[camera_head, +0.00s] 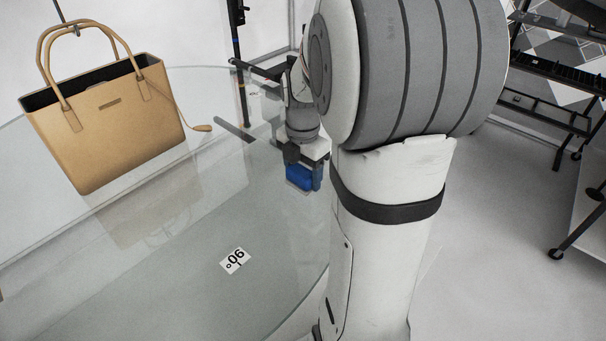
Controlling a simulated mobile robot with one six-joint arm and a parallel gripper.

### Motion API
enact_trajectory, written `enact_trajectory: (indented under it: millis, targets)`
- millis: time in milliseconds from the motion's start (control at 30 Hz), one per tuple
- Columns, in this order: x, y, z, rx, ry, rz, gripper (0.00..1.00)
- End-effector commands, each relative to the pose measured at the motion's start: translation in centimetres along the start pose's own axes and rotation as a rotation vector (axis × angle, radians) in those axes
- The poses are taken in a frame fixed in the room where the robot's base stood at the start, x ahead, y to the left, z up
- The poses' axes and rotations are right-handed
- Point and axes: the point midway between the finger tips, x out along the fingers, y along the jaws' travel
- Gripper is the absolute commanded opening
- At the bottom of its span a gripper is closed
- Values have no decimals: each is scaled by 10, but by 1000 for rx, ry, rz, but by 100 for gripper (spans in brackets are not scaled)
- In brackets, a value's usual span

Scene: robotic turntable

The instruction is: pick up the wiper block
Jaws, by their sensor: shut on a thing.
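The wiper block (300,179) is a small blue block at the end of my arm, near the middle of the head view. My gripper (303,166) is shut on it from above. The block is over the right part of the round glass turntable (180,290). Whether it touches the glass or hangs just above it I cannot tell. My own large arm link hides the area to the right of the gripper.
A tan handbag (110,120) hangs from a hook over the glass at the left. A "90°" label (235,261) is on the glass in front. Black racks (550,75) stand at the far right. Open glass lies left of the gripper.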

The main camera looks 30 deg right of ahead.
Motion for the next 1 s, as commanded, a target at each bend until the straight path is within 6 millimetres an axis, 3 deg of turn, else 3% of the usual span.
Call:
enact_trajectory:
  millis: [167,467,1000]
  targets:
    - [-5,0,0,0,-2,2,37]
    - [-37,-2,0,1,-2,2,37]
    - [-35,-143,1,8,-2,1,37]
